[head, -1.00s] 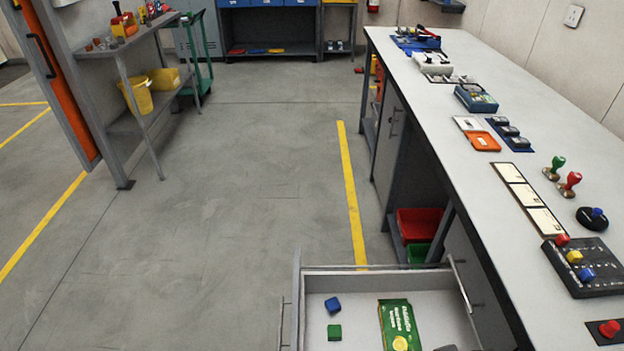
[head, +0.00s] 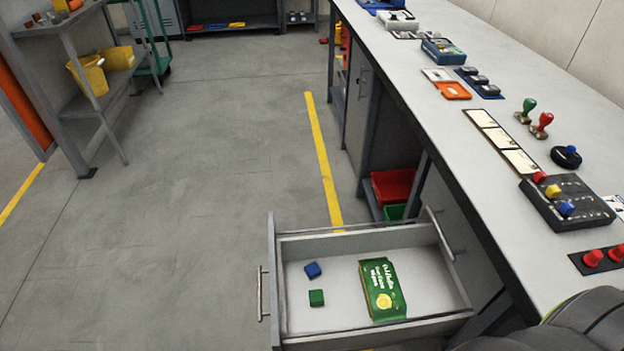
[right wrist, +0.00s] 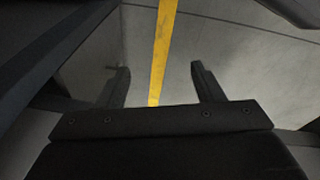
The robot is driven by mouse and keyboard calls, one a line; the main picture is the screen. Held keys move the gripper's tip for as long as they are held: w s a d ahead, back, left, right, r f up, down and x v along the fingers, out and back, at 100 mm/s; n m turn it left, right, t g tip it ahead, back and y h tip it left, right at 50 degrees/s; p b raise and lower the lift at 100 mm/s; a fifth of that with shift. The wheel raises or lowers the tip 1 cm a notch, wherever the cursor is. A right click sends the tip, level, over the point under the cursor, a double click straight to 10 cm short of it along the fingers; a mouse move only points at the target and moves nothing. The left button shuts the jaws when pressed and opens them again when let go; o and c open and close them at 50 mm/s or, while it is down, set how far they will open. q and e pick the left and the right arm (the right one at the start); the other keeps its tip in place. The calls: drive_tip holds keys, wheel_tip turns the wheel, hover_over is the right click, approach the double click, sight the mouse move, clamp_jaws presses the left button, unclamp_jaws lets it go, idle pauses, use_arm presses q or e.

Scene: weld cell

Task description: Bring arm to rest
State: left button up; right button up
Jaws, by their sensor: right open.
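My right gripper (right wrist: 158,85) shows in the right wrist view with its two dark fingers spread apart and nothing between them. Behind the fingers are the grey floor and a yellow floor line (right wrist: 163,45). In the head view, a dark rounded part of my own body shows at the bottom right corner, over the bench edge; neither gripper shows there. My left gripper is in neither view.
An open drawer (head: 372,332) juts out from the bench (head: 480,200), holding a blue block (head: 312,270), a green block (head: 316,298) and a green packet (head: 382,289). A control box (head: 585,216) and stamps stand on the bench.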

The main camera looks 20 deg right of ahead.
drive_tip(key=s+f+g+b, duration=0.1)
drive_tip(key=s+f, duration=0.3)
drive_tip(key=f, duration=0.3)
drive_tip(key=s+f+b, duration=0.2)
drive_tip(key=s+f, duration=0.3)
drive_tip(key=f, duration=0.1)
use_arm(q)
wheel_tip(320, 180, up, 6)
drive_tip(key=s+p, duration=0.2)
drive_tip(key=p, duration=0.9)
drive_tip(key=shift+p, duration=0.3)
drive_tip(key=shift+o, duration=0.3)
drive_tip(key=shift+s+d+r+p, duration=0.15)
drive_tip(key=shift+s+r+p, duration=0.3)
drive_tip(key=shift+p, duration=0.15)
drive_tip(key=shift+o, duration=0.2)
use_arm(e)
drive_tip(key=s+a+r, duration=0.1)
drive_tip(key=s+r, duration=0.2)
drive_tip(key=r, duration=0.5)
drive_tip(key=shift+s+r, duration=0.3)
drive_tip(key=shift+s, duration=0.05)
drive_tip(key=shift+a, duration=0.1)
